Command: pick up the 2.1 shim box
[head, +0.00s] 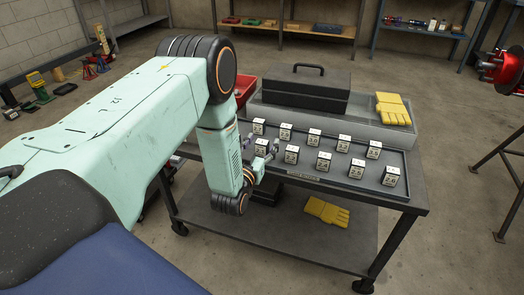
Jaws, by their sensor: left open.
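Several small white-topped shim boxes with dark printed numbers stand in two rows on a dark tray (330,180) on the cart. The back row includes a box at its left end (259,126) and one at its right end (374,149). The front row includes a middle box (324,161) and a right-end box (390,175). The numbers are too small to read surely, so I cannot tell which is the 2.1 shim box. My left gripper (266,154) is open at the tray's left end, close to the front row's left box (261,146). My right gripper is out of view.
A black case (306,88) and yellow gloves (393,109) lie on a grey box top behind the tray. A red bin (245,88) is at the back left. More yellow gloves (326,211) lie on the cart's lower shelf (285,235).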

